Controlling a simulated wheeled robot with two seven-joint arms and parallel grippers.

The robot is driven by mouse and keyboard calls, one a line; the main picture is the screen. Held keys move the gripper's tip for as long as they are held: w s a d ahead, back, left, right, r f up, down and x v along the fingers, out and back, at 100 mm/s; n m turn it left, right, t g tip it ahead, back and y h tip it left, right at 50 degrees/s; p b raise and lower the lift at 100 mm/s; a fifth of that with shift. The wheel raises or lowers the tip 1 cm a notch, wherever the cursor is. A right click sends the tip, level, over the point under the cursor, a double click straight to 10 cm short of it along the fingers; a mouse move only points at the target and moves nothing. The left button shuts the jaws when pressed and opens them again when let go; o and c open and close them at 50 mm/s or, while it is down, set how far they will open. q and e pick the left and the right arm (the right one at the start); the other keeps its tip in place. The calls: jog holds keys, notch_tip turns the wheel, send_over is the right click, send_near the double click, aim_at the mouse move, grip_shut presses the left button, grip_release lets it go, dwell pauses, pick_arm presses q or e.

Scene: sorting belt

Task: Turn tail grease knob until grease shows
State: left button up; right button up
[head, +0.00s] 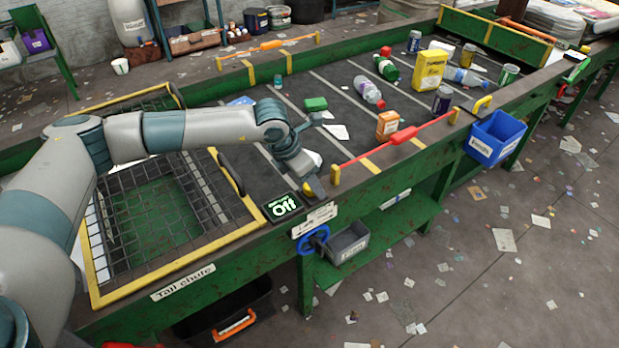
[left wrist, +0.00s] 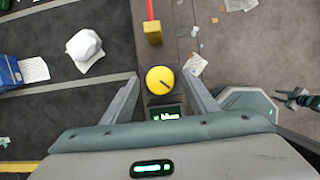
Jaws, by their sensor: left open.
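The yellow grease knob (left wrist: 160,80) sits on the belt's side rail, seen from above in the left wrist view. A dark line on its face slants toward the lower right. My left gripper (left wrist: 161,77) is open, with one finger on each side of the knob and a visible gap on both sides. In the head view my left gripper (head: 316,192) points down at the near rail, and only a bit of the yellow knob (head: 307,188) shows beside it. A small lit display (left wrist: 167,114) is just below the knob.
A dark panel reading "Off" (head: 283,206) and a blue handwheel (head: 313,240) are close to the gripper. A red bar (head: 403,136) runs between yellow posts along the rail. Bottles, cans and boxes lie on the belt. The tail chute grate (head: 165,215) is at left.

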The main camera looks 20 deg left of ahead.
pick_arm(q)
jog(key=shift+f, duration=0.15)
jog(key=c, duration=1)
jog(key=shift+c, duration=0.2)
